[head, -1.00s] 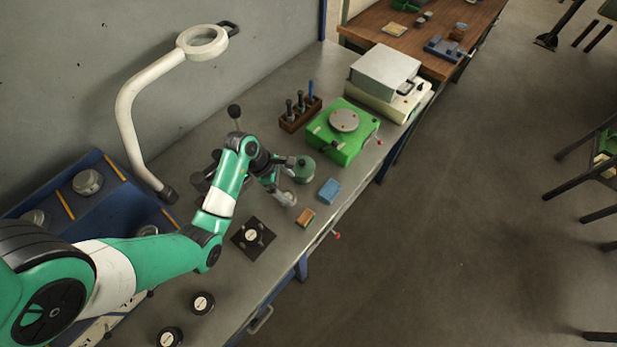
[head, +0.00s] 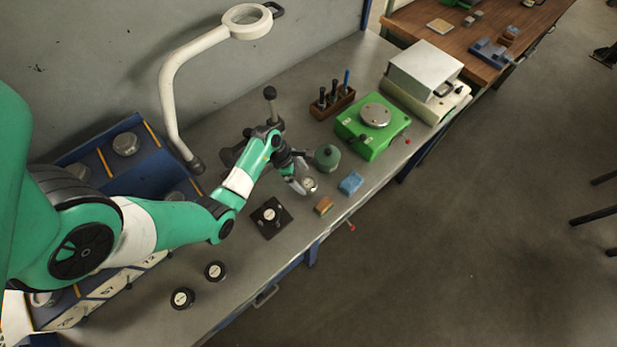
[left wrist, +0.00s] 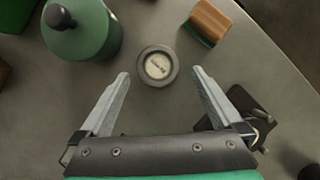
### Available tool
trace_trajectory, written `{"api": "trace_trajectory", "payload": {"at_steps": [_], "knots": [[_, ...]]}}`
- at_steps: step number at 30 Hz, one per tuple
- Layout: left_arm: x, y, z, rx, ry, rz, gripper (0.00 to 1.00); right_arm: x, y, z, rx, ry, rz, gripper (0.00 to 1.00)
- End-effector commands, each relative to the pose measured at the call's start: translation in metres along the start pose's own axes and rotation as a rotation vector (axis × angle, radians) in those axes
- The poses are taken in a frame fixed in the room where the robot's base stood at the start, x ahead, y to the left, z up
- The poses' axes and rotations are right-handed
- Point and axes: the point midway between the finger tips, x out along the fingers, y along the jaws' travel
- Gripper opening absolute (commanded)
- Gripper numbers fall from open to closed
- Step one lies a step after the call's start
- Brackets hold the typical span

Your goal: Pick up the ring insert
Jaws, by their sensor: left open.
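A small round grey ring insert (left wrist: 157,65) with a pale labelled centre lies flat on the bench in the left wrist view. It also shows as a small pale disc (head: 310,184) in the head view. My left gripper (left wrist: 160,78) is open, with its fingertips to either side of the near part of the insert; no contact shows. In the head view my left gripper (head: 302,186) is over the bench beside the insert. My right gripper is not in view.
A green knobbed pot (head: 327,157), an orange-brown block (head: 323,206) and a blue sponge (head: 351,182) stand close by. A black plate (head: 270,218) with a round piece lies nearer. Two black discs (head: 215,271) lie on the bench. A green device (head: 372,128) stands farther back.

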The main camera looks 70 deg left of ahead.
Motion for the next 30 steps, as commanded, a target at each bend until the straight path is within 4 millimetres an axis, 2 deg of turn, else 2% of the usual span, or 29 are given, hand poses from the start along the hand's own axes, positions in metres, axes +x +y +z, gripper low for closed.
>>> {"api": "trace_trajectory", "payload": {"at_steps": [1,6,14,30], "knots": [[0.013,0.001,-0.002,0.0,0.001,-0.003,1.0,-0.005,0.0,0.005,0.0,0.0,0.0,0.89],[0.039,0.003,-0.002,0.001,0.001,-0.001,1.0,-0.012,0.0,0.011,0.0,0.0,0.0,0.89],[0.041,0.003,-0.001,0.0,0.001,0.0,1.0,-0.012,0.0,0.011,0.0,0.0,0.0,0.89],[0.041,0.003,-0.001,0.0,0.001,0.0,0.05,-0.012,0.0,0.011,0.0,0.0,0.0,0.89]]}}
